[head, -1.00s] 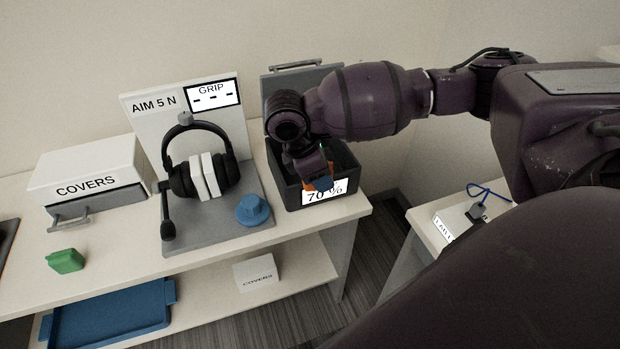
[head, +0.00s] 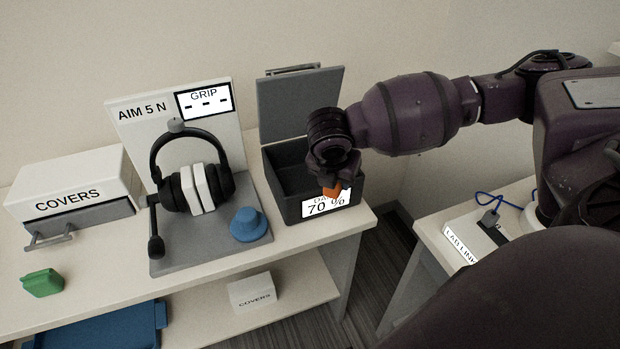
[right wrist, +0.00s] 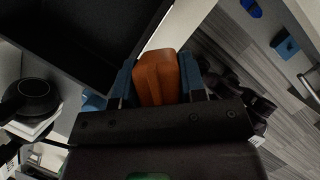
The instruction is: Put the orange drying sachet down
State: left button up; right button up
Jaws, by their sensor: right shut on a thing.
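The orange drying sachet (head: 335,190) is held in my right gripper (head: 334,182), in front of the upper part of the box's label in the head view. In the right wrist view the sachet (right wrist: 160,78) sits between the two blue fingertips of my right gripper (right wrist: 158,88), which are shut on it. The dark open box (head: 285,185) shows at the upper left of the right wrist view (right wrist: 85,35), beside the sachet. The sachet appears outside the box's opening, near its front right. My left gripper is not in view.
The box's grey lid (head: 290,103) stands open behind it. Left of the box are a blue knob (head: 248,225) and a headset (head: 187,190) on a grey stand. A green block (head: 42,283) and a white covers box (head: 70,185) stand farther left. Bare counter lies in front.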

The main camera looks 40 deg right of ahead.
jog(key=w+d+b, duration=0.3)
jog(key=w, duration=1)
jog(key=b, duration=0.2)
send_over(313, 181)
jog(key=s+a, duration=0.1)
notch_tip(313, 181, down, 7)
jog(key=shift+s+a+f, duration=0.1)
jog(key=shift+f, duration=0.65)
notch_tip(313, 181, down, 3)
jog(key=shift+f+b, duration=0.1)
jog(key=shift+b, duration=0.3)
jog(key=shift+w+f, duration=0.1)
jog(key=shift+w, duration=0.1)
jog(key=shift+r, duration=0.2)
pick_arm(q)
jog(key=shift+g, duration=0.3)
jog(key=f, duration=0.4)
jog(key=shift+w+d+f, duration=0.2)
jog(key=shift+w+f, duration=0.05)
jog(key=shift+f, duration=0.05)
pick_arm(e)
jog(key=shift+f, duration=0.1)
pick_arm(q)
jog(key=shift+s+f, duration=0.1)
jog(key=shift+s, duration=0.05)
pick_arm(e)
jog(key=o, duration=1)
